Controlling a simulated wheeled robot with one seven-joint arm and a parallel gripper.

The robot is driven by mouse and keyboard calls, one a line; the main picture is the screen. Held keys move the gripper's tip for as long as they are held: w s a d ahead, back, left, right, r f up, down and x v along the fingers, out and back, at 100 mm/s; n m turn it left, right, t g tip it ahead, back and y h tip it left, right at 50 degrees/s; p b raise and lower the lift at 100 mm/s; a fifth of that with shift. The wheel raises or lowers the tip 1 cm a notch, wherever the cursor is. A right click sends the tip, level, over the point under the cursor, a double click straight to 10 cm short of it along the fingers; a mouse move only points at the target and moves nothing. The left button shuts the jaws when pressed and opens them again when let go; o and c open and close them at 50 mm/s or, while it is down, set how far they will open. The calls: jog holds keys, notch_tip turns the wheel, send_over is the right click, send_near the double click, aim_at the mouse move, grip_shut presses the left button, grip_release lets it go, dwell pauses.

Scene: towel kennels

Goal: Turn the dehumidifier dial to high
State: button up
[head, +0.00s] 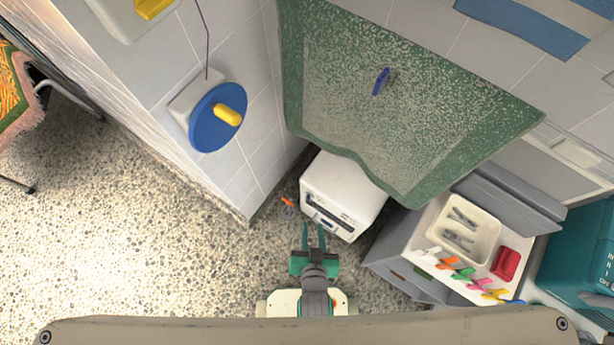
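A white box-shaped appliance (345,190), which looks like the dehumidifier, stands on the floor in the corner. Its front has a dark slot and a small bluish panel, too small to read. A large blue round dial (205,132) with a yellow handle (229,115) is mounted on a pale plate on the left tiled wall. I cannot tell whether this dial belongs to the appliance. My gripper (313,229) is low in front of the appliance, its two green fingers apart with nothing seen between them. Whether the fingertips touch the appliance's front is unclear.
A green speckled towel (400,105) hangs above and behind the appliance. To the right, a grey cabinet holds a cream tray (472,235), coloured clothespins (461,273) and a red item (506,264). An orange clothespin (287,202) lies left of the appliance. The left floor (110,240) is clear.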

jog(key=w+d+f+m+g, duration=0.25)
jog(key=w+f+g, duration=0.25)
jog(key=w+f, duration=0.55)
jog(key=m+g, duration=0.3)
jog(key=g, duration=0.3)
send_near(307, 198)
notch_tip(307, 198, down, 10)
jog(key=shift+s+d+f, duration=0.1)
jog(key=shift+d, duration=0.05)
grip_shut()
